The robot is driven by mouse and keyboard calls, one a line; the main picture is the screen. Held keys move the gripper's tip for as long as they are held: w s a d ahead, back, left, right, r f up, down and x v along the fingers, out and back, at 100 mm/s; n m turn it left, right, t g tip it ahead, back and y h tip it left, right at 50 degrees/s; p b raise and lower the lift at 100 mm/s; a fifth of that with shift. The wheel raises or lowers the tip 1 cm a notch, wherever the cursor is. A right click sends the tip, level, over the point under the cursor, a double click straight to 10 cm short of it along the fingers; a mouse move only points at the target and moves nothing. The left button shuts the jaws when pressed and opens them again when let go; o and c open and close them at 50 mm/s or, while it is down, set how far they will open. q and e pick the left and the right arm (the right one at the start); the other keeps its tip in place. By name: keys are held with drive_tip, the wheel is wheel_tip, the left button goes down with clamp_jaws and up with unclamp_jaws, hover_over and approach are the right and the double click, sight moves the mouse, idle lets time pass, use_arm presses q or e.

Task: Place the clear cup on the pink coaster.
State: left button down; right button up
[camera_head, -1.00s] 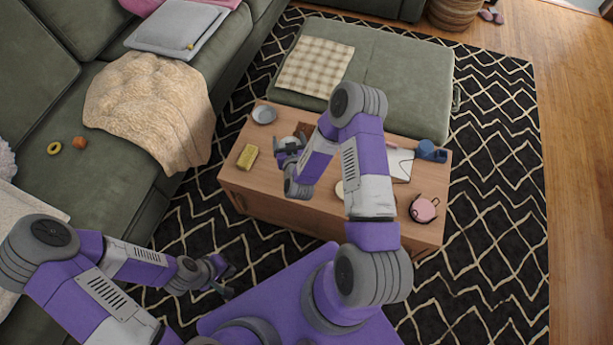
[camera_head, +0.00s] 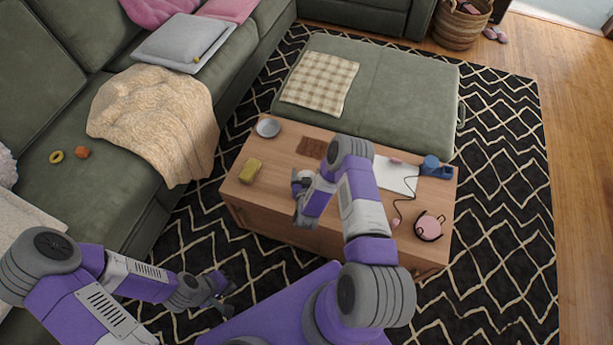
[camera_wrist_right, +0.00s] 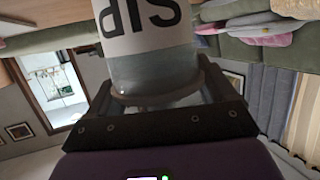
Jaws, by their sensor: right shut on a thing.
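The clear cup (camera_wrist_right: 155,70), see-through with a white band and dark lettering, is between the fingers of my right gripper (camera_wrist_right: 172,98) in the right wrist view. In the head view my right gripper (camera_head: 299,180) is over the front middle of the wooden table and mostly hides the cup. A pink round thing (camera_head: 428,224) with a dark band lies at the table's right end; I cannot tell whether it is the coaster. A smaller pink thing (camera_head: 396,161) lies at the back. My left gripper (camera_head: 226,294) is open and empty, low beside the table.
The wooden table (camera_head: 283,143) also holds a yellow sponge-like block (camera_head: 250,170), a grey dish (camera_head: 268,127), a brown slab (camera_head: 311,147), a white sheet (camera_head: 392,181) and a blue mug-like thing (camera_head: 432,167). A green ottoman (camera_head: 400,85) stands behind it.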

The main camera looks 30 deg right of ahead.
drive_tip(key=shift+f, duration=0.2)
drive_tip(key=o, duration=1.4)
